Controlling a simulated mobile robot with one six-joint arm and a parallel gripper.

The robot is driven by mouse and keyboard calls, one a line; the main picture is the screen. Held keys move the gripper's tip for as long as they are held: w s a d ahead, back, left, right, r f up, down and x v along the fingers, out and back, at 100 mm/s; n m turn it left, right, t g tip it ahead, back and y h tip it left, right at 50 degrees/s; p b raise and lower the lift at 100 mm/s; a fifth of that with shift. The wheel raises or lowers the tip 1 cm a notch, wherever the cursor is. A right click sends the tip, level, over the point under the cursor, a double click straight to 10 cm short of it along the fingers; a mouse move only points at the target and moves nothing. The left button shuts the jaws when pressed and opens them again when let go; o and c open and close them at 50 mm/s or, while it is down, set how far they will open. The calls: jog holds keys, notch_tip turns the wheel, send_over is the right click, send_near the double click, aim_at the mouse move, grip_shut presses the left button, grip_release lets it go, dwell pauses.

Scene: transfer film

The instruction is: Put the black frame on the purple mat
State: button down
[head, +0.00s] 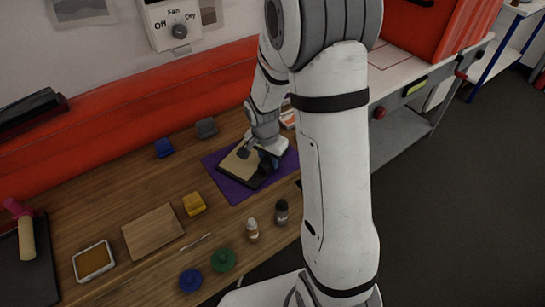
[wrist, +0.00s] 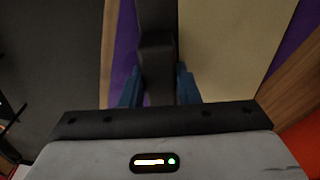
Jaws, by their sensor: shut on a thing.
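The black frame (head: 255,182) with a cream panel lies flat over the purple mat (head: 229,190) in the head view, within the mat's outline. Purple shows around it. My gripper (head: 264,165) reaches down to the frame's right side and partly hides it. In the wrist view, my gripper (wrist: 159,88) has its blue fingers on both sides of a dark bar of the black frame (wrist: 156,55), shut on it. The cream panel fills the right side, and the purple mat (wrist: 124,45) shows at left. I cannot tell whether the frame touches the mat.
Green (head: 223,260) and blue (head: 190,280) round pieces lie at the front. Blue (head: 163,148) and grey (head: 206,128) blocks sit behind.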

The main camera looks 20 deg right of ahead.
jog(key=shift+f, duration=0.15)
jog(key=c, duration=1.1)
grip_release()
notch_tip(320, 180, up, 11)
jog(key=a, duration=0.1)
jog(key=s+r+n, duration=0.2)
jog(key=s+n, duration=0.1)
jog(key=s, duration=0.3)
jog(key=s+r+n+t, duration=0.1)
jog(key=s+r+n, duration=0.2)
jog(key=s, duration=0.3)
jog(key=s+r+n+t+y, duration=0.1)
jog(key=s+r+n, duration=0.2)
jog(key=s, duration=0.3)
jog(key=shift+s+a+r+n, duration=0.1)
jog(key=shift+s+n, duration=0.1)
jog(key=shift+n, duration=0.3)
